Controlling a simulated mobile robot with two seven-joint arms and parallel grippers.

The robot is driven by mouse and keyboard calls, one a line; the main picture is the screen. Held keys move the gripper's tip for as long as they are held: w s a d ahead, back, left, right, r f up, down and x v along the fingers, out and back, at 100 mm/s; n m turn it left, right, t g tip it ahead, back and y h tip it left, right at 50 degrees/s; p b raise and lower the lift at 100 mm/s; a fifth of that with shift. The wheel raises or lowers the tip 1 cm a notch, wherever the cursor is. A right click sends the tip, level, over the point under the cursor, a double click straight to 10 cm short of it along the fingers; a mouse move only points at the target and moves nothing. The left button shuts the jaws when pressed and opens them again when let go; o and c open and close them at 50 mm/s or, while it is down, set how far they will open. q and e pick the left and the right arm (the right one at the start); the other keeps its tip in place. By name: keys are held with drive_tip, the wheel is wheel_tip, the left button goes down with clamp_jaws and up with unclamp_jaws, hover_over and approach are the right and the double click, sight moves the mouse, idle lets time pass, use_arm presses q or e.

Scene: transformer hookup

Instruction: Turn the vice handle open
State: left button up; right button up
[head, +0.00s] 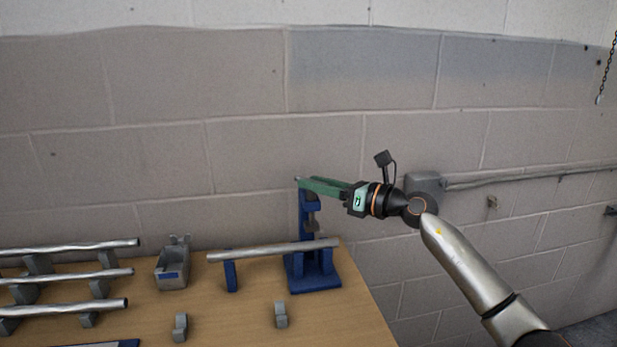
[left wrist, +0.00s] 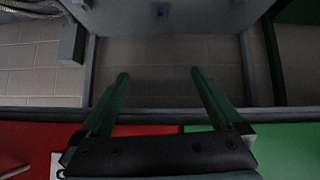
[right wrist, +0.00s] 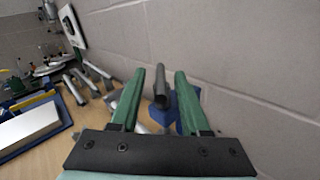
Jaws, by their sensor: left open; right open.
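The blue vice (head: 305,267) stands at the right end of the wooden table, with a silver pipe (head: 265,251) running across it. My right gripper (head: 302,184) is at the top of the vice, its green fingers pointing left. In the right wrist view it (right wrist: 160,74) is open, and a dark grey bar, seemingly the vice handle (right wrist: 160,90), shows between the fingers. Contact cannot be told. In the head view the fingers mostly hide the handle. My left gripper (left wrist: 160,75) is open and empty, away from the vice, and shows only in its wrist view.
Several silver pipes (head: 70,274) lie on grey supports at the left of the table. A grey holder (head: 172,270) and small grey blocks (head: 281,320) stand nearer the vice. The block wall (head: 250,160) is close behind. The left wrist view shows red (left wrist: 30,140) and green (left wrist: 290,145) surfaces.

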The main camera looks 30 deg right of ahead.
drive_tip(key=shift+x, duration=1.1)
clamp_jaws()
drive_tip(key=shift+f, duration=0.1)
